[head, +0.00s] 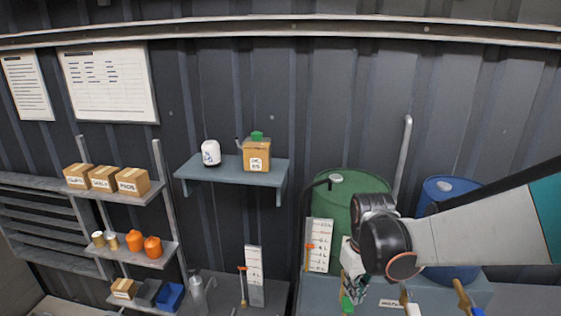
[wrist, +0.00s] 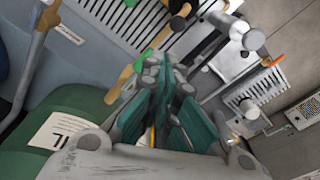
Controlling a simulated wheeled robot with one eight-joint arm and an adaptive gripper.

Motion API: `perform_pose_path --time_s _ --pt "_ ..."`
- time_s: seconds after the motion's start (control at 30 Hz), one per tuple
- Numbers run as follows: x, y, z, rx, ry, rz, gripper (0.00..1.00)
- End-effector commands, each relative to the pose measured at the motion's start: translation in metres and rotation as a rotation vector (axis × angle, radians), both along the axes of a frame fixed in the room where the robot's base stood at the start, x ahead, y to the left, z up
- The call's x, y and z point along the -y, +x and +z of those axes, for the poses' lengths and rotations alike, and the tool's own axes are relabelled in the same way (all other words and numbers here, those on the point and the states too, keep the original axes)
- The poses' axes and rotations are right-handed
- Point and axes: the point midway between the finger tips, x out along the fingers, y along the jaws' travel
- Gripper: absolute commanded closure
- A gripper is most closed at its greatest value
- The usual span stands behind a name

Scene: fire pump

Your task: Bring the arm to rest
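My arm reaches in from the right in the head view, with its dark wrist joint in front of the green drum (head: 348,188).
A blue drum (head: 447,190) stands behind my arm. A white level gauge (head: 319,246) is beside my gripper. A wall shelf (head: 232,172) holds a box and a white device. Stocked shelves (head: 128,190) are at left.

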Motion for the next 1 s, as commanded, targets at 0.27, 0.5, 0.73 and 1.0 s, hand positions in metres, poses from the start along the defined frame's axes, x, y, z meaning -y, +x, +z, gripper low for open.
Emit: perform_pose_path --time_s 0.27,0.5,0.73,1.0 --pt "0.002 -0.029 -0.021 0.126 0.008 -0.066 1.00" --pt "0.003 -0.056 -0.038 0.236 0.021 -0.124 1.00" --pt "0.004 -0.083 -0.064 0.343 0.040 -0.180 1.00" --pt "0.005 -0.114 -0.103 0.466 0.069 -0.241 1.00"
